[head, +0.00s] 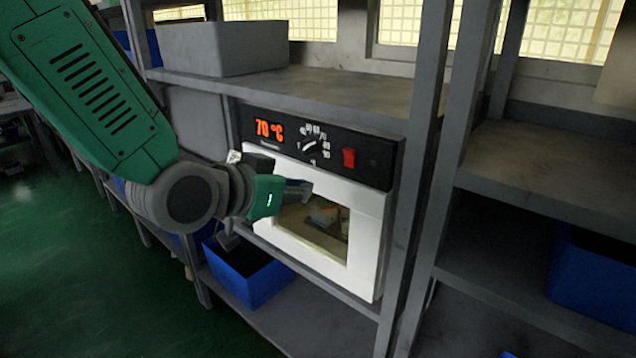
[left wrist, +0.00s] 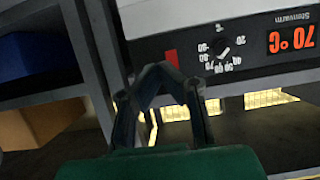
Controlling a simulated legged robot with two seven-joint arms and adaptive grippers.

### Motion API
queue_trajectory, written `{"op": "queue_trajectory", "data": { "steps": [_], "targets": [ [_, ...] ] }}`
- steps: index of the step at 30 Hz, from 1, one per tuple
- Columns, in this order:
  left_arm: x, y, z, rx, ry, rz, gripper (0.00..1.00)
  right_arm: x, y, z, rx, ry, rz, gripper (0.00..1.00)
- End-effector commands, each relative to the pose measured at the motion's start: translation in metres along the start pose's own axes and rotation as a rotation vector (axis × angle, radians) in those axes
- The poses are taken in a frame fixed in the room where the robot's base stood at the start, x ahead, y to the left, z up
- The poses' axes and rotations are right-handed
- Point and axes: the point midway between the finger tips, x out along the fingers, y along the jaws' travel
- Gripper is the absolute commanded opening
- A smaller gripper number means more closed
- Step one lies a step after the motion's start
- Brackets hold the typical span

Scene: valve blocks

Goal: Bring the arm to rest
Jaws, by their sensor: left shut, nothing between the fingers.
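My left arm (head: 85,85) comes in from the upper left of the head view, green with grey joints. My left gripper (head: 303,188) is in front of the white oven's (head: 367,235) closed door, near the upper left of its window. Its fingers hold nothing. Whether the gripper touches the door cannot be told. My right gripper is not in view.
The oven stands on a grey shelf rack (head: 430,130); its display reads 70 °C, beside a dial (head: 311,143) and red switch (head: 349,158). A small object (head: 325,214) shows through the window. A grey bin (head: 220,48) is above, a blue bin (head: 247,275) below. Green floor (head: 60,250) is clear at left.

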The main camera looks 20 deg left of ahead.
Motion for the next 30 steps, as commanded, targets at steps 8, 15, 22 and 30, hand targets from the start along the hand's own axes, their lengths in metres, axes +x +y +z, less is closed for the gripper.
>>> {"op": "queue_trajectory", "data": {
  "steps": [8,15,22,30],
  "targets": [
    [-0.010,-0.003,0.006,-0.003,-0.001,0.002,0.00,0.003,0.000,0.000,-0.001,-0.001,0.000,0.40],
    [-0.011,0.000,0.005,0.000,-0.001,0.001,0.00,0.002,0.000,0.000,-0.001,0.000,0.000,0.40],
    [-0.007,0.001,0.013,-0.004,-0.017,-0.002,0.00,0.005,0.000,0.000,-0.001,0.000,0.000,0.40],
    [0.023,-0.008,0.167,-0.093,-0.284,-0.038,0.00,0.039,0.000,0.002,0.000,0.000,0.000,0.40]
  ]
}}
